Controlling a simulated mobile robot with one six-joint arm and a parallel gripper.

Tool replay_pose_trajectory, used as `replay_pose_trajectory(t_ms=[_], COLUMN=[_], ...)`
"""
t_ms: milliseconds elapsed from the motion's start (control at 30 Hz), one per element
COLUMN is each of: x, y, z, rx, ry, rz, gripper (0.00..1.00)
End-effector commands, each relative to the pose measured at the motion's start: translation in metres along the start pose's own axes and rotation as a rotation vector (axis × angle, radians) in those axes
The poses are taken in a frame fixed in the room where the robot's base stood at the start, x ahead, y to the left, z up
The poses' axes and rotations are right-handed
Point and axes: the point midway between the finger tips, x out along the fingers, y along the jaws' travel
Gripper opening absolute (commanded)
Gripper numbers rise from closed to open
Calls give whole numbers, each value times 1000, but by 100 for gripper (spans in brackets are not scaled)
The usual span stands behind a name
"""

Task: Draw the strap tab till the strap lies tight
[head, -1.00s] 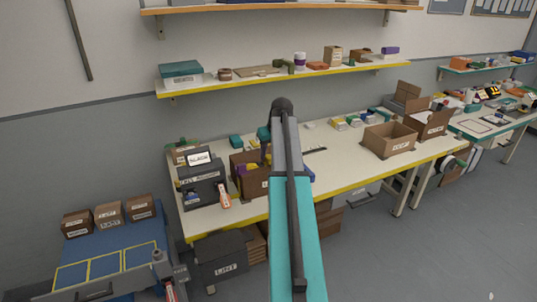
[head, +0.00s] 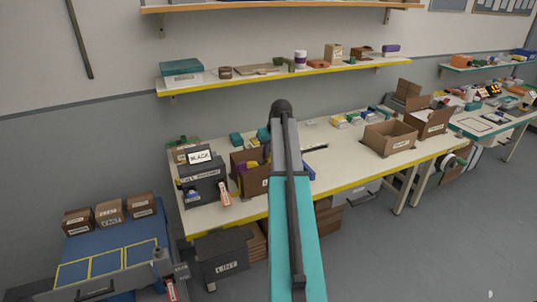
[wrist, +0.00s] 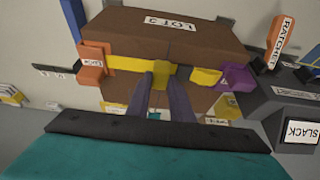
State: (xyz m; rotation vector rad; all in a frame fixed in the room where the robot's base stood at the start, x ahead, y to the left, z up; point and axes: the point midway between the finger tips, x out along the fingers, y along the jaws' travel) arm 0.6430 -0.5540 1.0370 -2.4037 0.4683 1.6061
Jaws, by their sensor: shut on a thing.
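My gripper (wrist: 160,72) is shut on a yellow tab (wrist: 159,76) in front of the carton; the fingers hide part of the strap. A dark unit's sign (wrist: 298,130) reads SLACK. In the head view, my arm partly hides the carton (head: 240,160) on the bench.
An orange lever (wrist: 279,36) labelled RATCHET stands close by the carton's side; it also shows in the head view (head: 225,193). The dark unit (head: 203,185) stands left of the carton. Open cartons (head: 390,138) stand farther right. The middle of the bench (head: 350,165) is mostly clear.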

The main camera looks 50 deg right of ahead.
Motion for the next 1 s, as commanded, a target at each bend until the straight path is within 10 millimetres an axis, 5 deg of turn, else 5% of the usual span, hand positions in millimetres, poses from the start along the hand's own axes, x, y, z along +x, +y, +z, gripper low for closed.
replay_pose_trajectory(t_ms=[400, 767, 800, 900, 1000], x=[1, -1, -1, -1, -1], y=[50, 58, 58, 58, 57], z=[-1, 0, 0, 0, 0], rx=[3, 1, 1, 1, 1], ry=[2, 2, 2, 2, 1], rz=[2, 4, 5, 4, 3], gripper=[0, 0, 23, 39, 39])
